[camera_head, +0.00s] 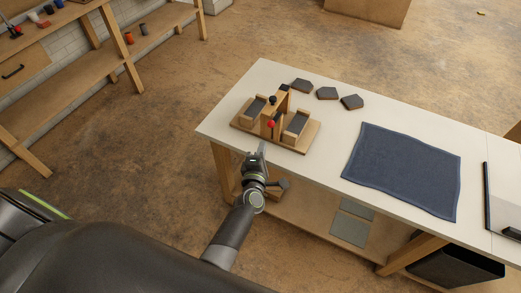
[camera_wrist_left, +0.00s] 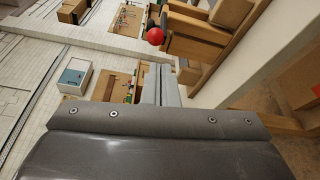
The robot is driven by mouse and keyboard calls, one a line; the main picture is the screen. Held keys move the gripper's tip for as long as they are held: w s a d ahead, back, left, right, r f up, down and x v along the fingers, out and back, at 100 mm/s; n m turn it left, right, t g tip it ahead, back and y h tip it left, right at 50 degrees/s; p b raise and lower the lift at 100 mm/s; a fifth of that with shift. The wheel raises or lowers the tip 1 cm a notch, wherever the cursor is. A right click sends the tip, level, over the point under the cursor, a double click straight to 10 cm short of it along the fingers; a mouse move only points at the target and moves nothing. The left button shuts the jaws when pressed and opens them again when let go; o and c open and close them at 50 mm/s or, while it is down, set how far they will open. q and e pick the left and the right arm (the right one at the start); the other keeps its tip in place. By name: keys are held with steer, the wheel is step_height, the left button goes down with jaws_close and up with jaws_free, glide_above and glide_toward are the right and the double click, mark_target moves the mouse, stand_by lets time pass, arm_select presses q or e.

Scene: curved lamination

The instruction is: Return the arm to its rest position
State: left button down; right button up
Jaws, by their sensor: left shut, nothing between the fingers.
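My left gripper (camera_head: 262,150) is in front of the near left edge of the white table. It is shut and empty, with its fingers pointing toward the wooden fixture (camera_head: 302,143). The fixture stands on the table and has a red ball knob (camera_head: 271,124) and a black knob. In the left wrist view the closed fingers (camera_wrist_left: 160,85) show in the middle, and the red knob (camera_wrist_left: 155,36) is just beyond and above them, apart from them. My left arm comes in from the lower left. My right gripper is not in view.
Several dark angular pieces (camera_head: 327,93) lie behind the fixture. A blue-grey cloth (camera_head: 403,170) covers the middle of the white table (camera_head: 345,112). A black-edged item (camera_head: 505,205) is at the right. Wooden shelves (camera_head: 75,85) stand at the upper left. Open floor (camera_head: 150,140) lies left of the table.

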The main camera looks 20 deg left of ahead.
arm_select(q)
steer(key=s+a+f+m+g+h+b, duration=0.1)
steer(key=s+f+m+g, duration=0.1)
steer(key=s+f+m, duration=0.5)
steer(key=s+a+f+m+g+h+b, duration=0.1)
steer(key=s+f+g, duration=0.3)
steer(key=f, duration=0.7)
steer(key=s+a+f+m+g+h, duration=0.1)
steer(key=s+f+m, duration=0.4)
steer(key=f, duration=0.4)
steer(key=s+a+f+m+g, duration=0.2)
steer(key=s+f+m+g, duration=0.1)
steer(key=s, duration=0.8)
steer(key=s+a+f+m+g+b, duration=0.1)
steer(key=s+a+f+m+g, duration=0.2)
steer(key=s+f, duration=0.3)
steer(key=s+a+f+m+g+y+b, duration=0.1)
steer(key=s+f, duration=0.4)
steer(key=s, duration=1)
steer(key=shift+s+a+f+m+g, duration=0.25)
steer(key=shift+s+a+m+g, duration=0.1)
steer(key=shift+a+m+g, duration=0.7)
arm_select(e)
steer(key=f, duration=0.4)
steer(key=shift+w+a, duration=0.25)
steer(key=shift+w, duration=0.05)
